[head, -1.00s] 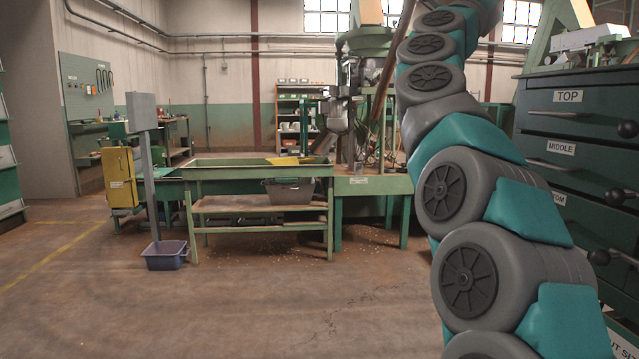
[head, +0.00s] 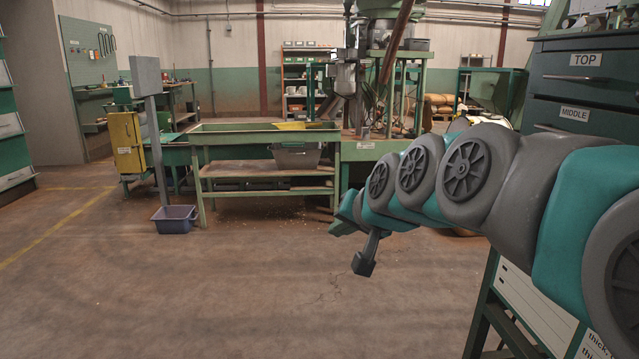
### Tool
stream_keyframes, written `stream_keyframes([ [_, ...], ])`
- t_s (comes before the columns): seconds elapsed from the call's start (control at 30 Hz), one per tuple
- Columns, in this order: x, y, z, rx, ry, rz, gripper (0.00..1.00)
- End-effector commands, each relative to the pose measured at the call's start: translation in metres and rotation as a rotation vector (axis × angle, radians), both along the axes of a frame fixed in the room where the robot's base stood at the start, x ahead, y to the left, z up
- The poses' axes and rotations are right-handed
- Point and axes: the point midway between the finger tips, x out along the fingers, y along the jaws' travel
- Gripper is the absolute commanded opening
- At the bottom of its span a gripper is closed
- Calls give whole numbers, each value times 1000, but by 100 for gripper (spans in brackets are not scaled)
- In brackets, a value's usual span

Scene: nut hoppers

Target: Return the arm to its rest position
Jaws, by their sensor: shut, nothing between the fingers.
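My arm extends from the right edge toward the middle of the picture in grey and teal links, roughly level and dipping a little toward its end. My gripper (head: 364,264) is at the far end of the arm, low in front of the workbench area and pointing down. Its fingers look small and dark and are shut with nothing held. It hangs over open floor, apart from any object. The links hide part of the drawer cabinet and the floor behind.
A dark green cabinet (head: 571,94) with TOP and MIDDLE drawers stands close at the right, behind my arm. A green bench with a trough (head: 240,138) is ahead. A blue-grey bin (head: 175,220) sits on the floor. The floor at front left is clear.

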Motion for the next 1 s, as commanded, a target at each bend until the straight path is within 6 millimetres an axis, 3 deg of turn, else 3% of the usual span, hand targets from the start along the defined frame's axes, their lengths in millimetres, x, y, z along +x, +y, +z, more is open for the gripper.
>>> stream_keyframes([
  [0.1, -52, -16, -61, -117, 163, 52, 0],
  [0.3, -154, -51, -148, -282, 449, 140, 0],
  [0.5, -261, -89, -205, -403, 731, 217, 0],
  [0.6, -301, -102, -220, -437, 833, 245, 0],
  [0.77, -335, -113, -229, -460, 923, 269, 0],
  [1.0, -339, -115, -230, -463, 932, 271, 0],
])
